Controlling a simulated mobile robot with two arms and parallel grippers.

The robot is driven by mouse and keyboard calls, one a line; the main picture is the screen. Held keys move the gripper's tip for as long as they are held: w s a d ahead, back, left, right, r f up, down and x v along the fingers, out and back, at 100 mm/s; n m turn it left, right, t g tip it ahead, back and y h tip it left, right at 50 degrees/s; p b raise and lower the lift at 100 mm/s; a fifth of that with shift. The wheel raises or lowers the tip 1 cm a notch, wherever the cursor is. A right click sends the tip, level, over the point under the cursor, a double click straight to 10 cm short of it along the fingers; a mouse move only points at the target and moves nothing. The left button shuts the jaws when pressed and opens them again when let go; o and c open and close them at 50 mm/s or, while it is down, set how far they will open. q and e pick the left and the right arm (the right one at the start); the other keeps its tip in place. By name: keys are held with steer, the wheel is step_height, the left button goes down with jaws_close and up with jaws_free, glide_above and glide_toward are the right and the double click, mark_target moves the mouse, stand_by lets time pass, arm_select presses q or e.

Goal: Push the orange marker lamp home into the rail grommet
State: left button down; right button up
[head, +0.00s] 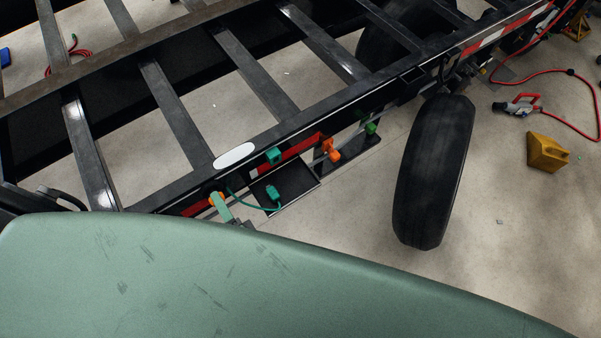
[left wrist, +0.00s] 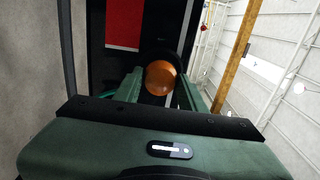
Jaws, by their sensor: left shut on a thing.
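The orange marker lamp (left wrist: 161,77) is a round amber dome in the left wrist view, held between the two green fingers of my left gripper (left wrist: 162,88). A dark rounded shape shows behind the lamp in the wrist view; the grommet cannot be made out clearly, nor how deep the lamp sits. My right gripper is not in view.
A dark tray (head: 303,193) holds a teal connector (head: 272,191) with a teal cable. An orange fitting (head: 331,151) and a green one (head: 371,128) are farther along. A tyre (head: 434,172) stands to the right. A yellow chock (head: 546,152) lies on the open floor.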

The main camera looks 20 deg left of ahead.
arm_select(q)
steer(key=shift+w+a, duration=0.4)
steer(key=shift+a, duration=0.05)
stand_by(0.8)
steer(key=c, duration=0.7)
jaws_free()
steer(key=shift+c, duration=0.2)
